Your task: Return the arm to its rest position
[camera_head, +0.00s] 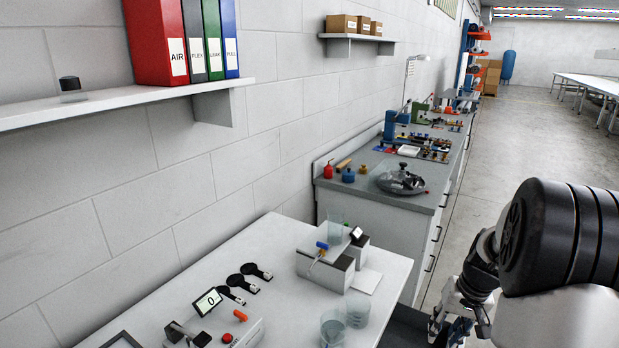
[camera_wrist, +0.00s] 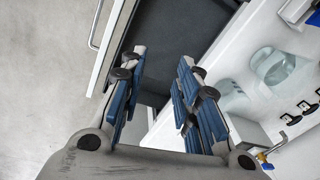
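My gripper shows in the wrist view (camera_wrist: 158,95), with its two blue-padded fingers spread apart. In the head view my gripper (camera_head: 452,325) is at the lower right, partly cut off by the bottom edge. My arm folds in front of the camera on the right side there. The gripper is to the right of the white table (camera_head: 290,245), near its right edge, and appears empty.
A grey-topped workbench (camera_head: 375,187) with tools lies beyond. A shelf with binders (camera_head: 158,45) is at upper left. Open floor (camera_head: 510,150) extends at right.

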